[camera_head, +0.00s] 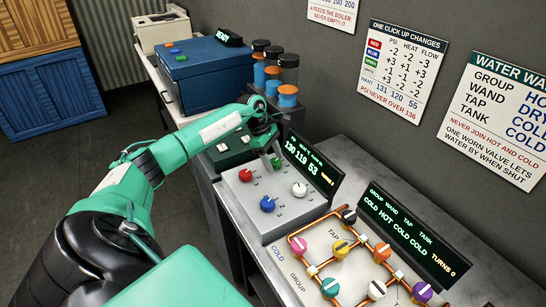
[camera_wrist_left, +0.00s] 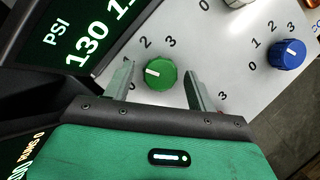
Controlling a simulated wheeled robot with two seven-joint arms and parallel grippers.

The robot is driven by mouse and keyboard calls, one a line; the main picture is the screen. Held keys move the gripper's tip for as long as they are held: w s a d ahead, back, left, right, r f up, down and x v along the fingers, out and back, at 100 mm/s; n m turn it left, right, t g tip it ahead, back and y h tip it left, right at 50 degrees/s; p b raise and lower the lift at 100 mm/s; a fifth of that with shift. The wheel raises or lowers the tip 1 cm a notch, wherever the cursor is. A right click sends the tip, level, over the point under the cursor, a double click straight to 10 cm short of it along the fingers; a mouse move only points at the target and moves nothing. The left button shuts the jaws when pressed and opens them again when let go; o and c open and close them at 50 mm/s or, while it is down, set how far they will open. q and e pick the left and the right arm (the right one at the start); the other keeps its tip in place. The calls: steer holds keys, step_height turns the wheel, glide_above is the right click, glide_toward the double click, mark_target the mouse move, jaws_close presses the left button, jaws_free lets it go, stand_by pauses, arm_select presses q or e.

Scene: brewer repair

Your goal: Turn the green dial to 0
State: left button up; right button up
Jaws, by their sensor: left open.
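The green dial (camera_wrist_left: 160,74) sits on the light panel in the left wrist view. Its white mark points to the left side, with the numbers 2 and 3 above it. The number the mark faces is hidden or unclear. My left gripper (camera_wrist_left: 159,80) is open, with one finger on each side of the dial and visible gaps between. In the head view my left gripper (camera_head: 274,158) is over the far part of the dial panel (camera_head: 235,212) and largely hides the green dial. My right gripper is not in view.
Red (camera_head: 245,175), white (camera_head: 299,189) and blue (camera_head: 267,204) dials share the panel. A display (camera_head: 312,168) stands behind it, reading about 130 119 53. Nearer is a board with copper pipes and coloured knobs (camera_head: 341,249).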

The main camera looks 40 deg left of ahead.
arm_select(q)
steer(key=c, duration=1)
steer(key=shift+s+f+n+b, duration=0.1)
steer(key=shift+f+n+b, duration=0.05)
steer(key=shift+n+b, duration=0.55)
steer(key=shift+n+t+y+b, duration=0.4)
steer(key=shift+n+t+b, duration=0.3)
steer(key=shift+n, duration=0.5)
steer(key=shift+s+d+n+t+y+b, duration=0.1)
steer(key=shift+n+t+y+b, duration=0.4)
steer(key=shift+n, duration=0.75)
steer(key=shift+d+n+t+y+b, duration=0.1)
steer(key=shift+n+y+b, duration=0.2)
steer(key=shift+n+b, duration=0.65)
steer(key=shift+n, duration=0.5)
steer(key=shift+r, duration=0.2)
